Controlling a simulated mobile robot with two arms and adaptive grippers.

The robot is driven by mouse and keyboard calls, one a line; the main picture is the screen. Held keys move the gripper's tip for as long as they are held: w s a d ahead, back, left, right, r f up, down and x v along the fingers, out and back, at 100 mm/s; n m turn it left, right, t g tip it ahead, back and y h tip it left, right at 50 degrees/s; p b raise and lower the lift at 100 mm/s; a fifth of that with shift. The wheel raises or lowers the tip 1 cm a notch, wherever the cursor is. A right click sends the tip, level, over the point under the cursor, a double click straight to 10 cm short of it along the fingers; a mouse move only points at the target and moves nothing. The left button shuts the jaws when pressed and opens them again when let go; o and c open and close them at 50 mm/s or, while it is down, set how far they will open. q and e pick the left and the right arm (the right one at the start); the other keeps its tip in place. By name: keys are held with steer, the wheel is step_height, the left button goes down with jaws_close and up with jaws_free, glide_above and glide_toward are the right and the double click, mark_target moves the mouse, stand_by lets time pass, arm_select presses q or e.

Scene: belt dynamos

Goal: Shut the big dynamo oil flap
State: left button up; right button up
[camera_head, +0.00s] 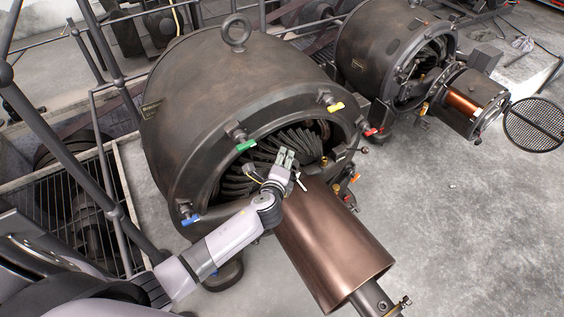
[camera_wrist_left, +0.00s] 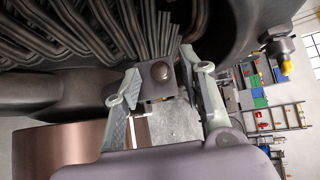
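The big dynamo (camera_head: 235,85) fills the middle of the head view, its open front ring showing dark windings (camera_head: 262,165) inside. My left gripper (camera_head: 286,157) is at the lower part of this opening, in front of the windings and above the copper-brown cylinder (camera_head: 335,245). In the left wrist view its two fingers (camera_wrist_left: 165,85) are spread apart. A small dark block with a round knob (camera_wrist_left: 160,73) shows between or just beyond them; I cannot tell if they touch it. I cannot tell for sure whether this block is the oil flap. My right gripper is not in view.
Coloured-handled fittings ring the opening: green (camera_head: 246,145), yellow (camera_head: 335,107), red (camera_head: 371,131) and blue (camera_head: 190,219). A smaller dynamo (camera_head: 390,50) stands behind at the right. A railing (camera_head: 65,150) lies left. Concrete floor (camera_head: 470,230) is clear at the right.

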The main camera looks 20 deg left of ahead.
arm_select(q)
steer(key=shift+c, duration=0.4)
jaws_close()
